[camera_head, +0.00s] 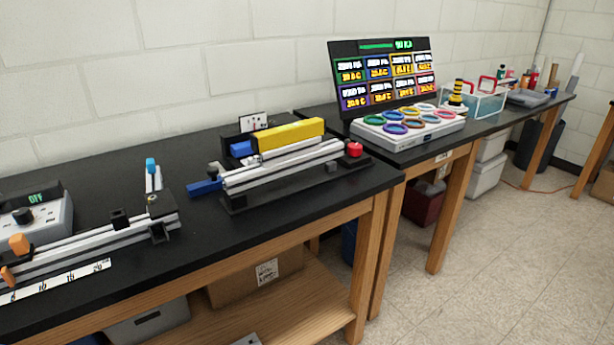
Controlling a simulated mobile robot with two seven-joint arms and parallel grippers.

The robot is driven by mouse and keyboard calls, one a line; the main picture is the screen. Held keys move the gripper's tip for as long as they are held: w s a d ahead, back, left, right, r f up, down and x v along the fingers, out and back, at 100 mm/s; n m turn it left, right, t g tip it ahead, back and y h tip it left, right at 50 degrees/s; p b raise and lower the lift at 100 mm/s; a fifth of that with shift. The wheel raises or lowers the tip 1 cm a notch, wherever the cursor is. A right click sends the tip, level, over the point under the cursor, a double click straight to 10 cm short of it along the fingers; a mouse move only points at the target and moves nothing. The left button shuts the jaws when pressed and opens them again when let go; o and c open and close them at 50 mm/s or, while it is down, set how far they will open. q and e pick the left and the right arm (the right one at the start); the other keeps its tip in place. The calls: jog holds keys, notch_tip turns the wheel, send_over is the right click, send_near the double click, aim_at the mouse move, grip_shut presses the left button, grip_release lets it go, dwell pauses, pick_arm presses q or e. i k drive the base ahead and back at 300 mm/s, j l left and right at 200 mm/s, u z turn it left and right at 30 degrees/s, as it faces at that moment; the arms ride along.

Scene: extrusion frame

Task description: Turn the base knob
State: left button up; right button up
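Which part is the base knob, I cannot tell for sure. A grey box (52,225) at the left edge has a display reading OFF and a black knob (22,215). A red knob (354,149) sits at the right end of an extrusion frame (285,168) with a yellow bar (290,137) on top. A blue handle (205,187) sticks out at that frame's left end, with a small dark knob (213,168) near it. Neither of my grippers is in view, and nothing touches these parts.
A long rail (100,238) with orange parts and a ruler (60,280) lies along the front left of the black bench (215,245). A second bench holds a panel of coloured rings (408,127), a display screen (385,72) and a clear box (486,104). Floor at right is open.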

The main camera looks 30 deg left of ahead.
aim_at(354, 148)
jog(key=u, duration=0.3)
jog(key=i+l+u, duration=0.2)
jog(key=u, duration=0.15)
jog(key=i+l+u, duration=0.1)
jog(key=l+u, duration=0.3)
jog(key=i+l+u, duration=0.15)
jog(key=l, duration=0.15)
jog(key=i+l+u, duration=0.15)
jog(key=l, duration=0.2)
jog(key=i+l, duration=0.1)
jog(key=l, duration=0.4)
jog(key=i+l+u, duration=0.1)
jog(key=l, duration=0.4)
jog(key=l+u, duration=0.1)
jog(key=l, duration=0.4)
jog(key=i, duration=0.05)
